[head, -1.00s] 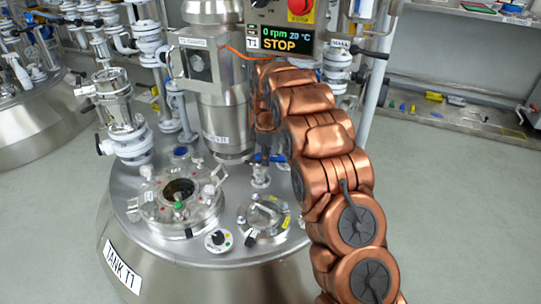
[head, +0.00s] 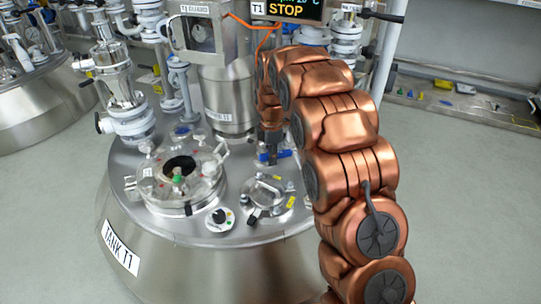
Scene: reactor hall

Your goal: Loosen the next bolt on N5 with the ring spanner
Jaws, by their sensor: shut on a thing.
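My gripper (head: 270,152) is small and dark at the end of my copper-coloured arm. It points down over the lid of tank T1 (head: 120,248), behind the small round clamped cover (head: 264,192). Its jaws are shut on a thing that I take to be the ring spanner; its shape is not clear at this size. Blue parts show right at the jaws, and I cannot tell whether they belong to the held thing or to a fitting. No N5 label is readable, and no single bolt can be made out there. My arm hides part of the lid.
A round glass-topped manway (head: 180,175) and a dial knob (head: 219,219) sit on the lid. The motor column (head: 228,95) rises behind, with a display (head: 288,10) reading STOP. White valves (head: 130,120) stand at left.

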